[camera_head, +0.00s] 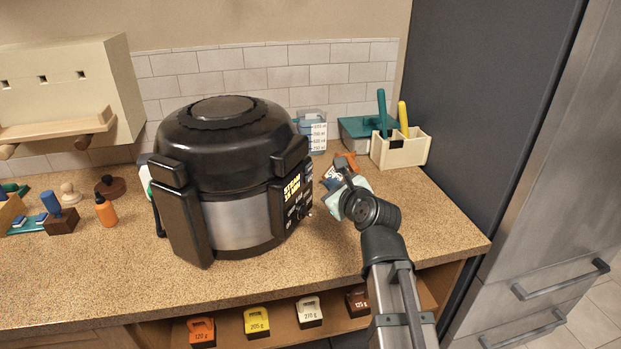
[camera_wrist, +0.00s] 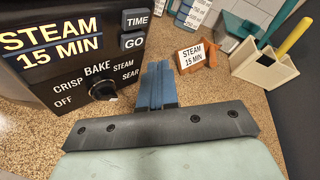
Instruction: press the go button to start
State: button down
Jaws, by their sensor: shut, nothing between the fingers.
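The black and steel cooker (camera_head: 240,215) stands on the counter. Its panel display (camera_wrist: 50,42) reads STEAM 15 MIN. The GO button (camera_wrist: 132,41) is a dark square at the panel's right edge, under the TIME button (camera_wrist: 136,19). A round knob (camera_wrist: 103,90) sits below, ringed by OFF, CRISP, BAKE, STEAM and SEAR; I cannot tell for sure where it points. My gripper (camera_wrist: 157,68) has its blue fingers together and empty. In the wrist view the fingertips are right of the panel and below the GO button, with no visible contact.
A small sign (camera_wrist: 193,55) reading STEAM 15 MIN stands on the counter beyond my gripper. A measuring jug (camera_head: 312,130) and a cream holder (camera_head: 400,150) with coloured handles stand behind. A dark tall cabinet side (camera_head: 480,90) bounds the right.

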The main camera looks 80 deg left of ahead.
jog(key=shift+s+a, duration=0.6)
jog(key=shift+s, duration=0.1)
dwell(1.7)
jog(key=shift+s+a, duration=0.25)
jog(key=shift+s, duration=0.1)
jog(key=shift+s+a, duration=0.3)
dwell(1.0)
jog(key=shift+w+d, duration=0.55)
jog(key=shift+w, duration=0.1)
dwell(0.5)
jog(key=shift+w+d, duration=1.65)
jog(key=shift+w, duration=0.25)
jog(key=shift+w, duration=0.1)
